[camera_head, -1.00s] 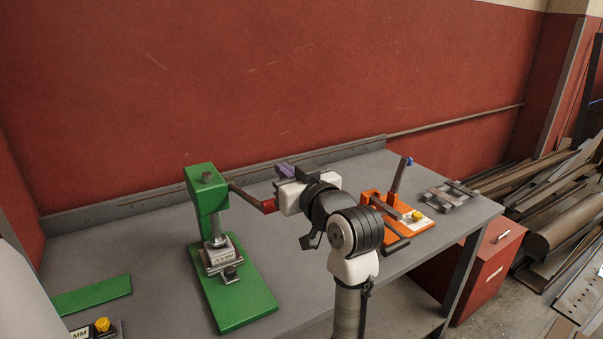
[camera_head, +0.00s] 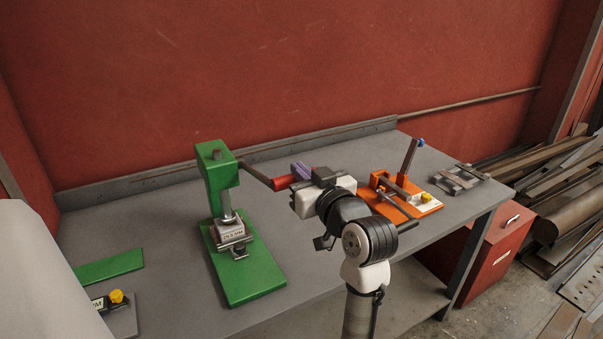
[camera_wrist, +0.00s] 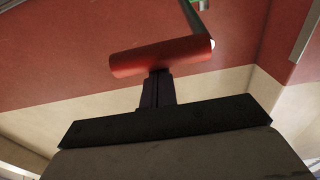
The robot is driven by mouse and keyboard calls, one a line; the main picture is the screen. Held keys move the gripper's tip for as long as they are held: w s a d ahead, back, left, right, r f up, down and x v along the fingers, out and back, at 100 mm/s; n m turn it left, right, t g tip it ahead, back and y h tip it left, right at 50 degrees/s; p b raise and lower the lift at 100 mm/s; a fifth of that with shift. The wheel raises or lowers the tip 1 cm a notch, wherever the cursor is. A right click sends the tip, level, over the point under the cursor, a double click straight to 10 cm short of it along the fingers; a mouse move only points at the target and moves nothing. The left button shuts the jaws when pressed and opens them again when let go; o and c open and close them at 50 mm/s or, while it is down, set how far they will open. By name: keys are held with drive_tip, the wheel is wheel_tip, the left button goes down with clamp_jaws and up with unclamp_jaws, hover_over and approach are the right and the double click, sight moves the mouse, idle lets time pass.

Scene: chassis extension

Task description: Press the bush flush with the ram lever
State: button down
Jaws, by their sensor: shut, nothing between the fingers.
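The green press (camera_head: 222,185) stands on the bench with its ram (camera_head: 227,212) above a grey labelled block (camera_head: 232,234). I cannot make out the bush apart from the block. The ram lever (camera_head: 257,174) slopes down to the right from the press head and ends in a red grip (camera_head: 284,182). My gripper (camera_head: 299,170) is shut and empty, close by the grip's right end. In the wrist view, the shut dark fingers (camera_wrist: 158,88) point at the red grip (camera_wrist: 160,56), overlapping its lower edge; I cannot tell whether they touch.
An orange fixture (camera_head: 400,200) with an upright blue-tipped lever stands right of my arm. A grey metal piece (camera_head: 461,179) lies at the bench's right end. A green plate (camera_head: 110,266) and a yellow-knobbed item (camera_head: 117,297) are at left. The bench behind the press is clear.

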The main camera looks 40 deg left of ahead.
wheel_tip(320, 180, down, 10)
drive_tip(key=d+t+y+b, duration=0.1)
drive_tip(key=y+b, duration=0.1)
drive_tip(key=b, duration=1.1)
drive_tip(key=shift+s+d+y, duration=0.15)
drive_tip(key=shift+s+y, duration=0.1)
drive_tip(key=shift+y, duration=0.05)
drive_tip(key=shift+r, duration=0.1)
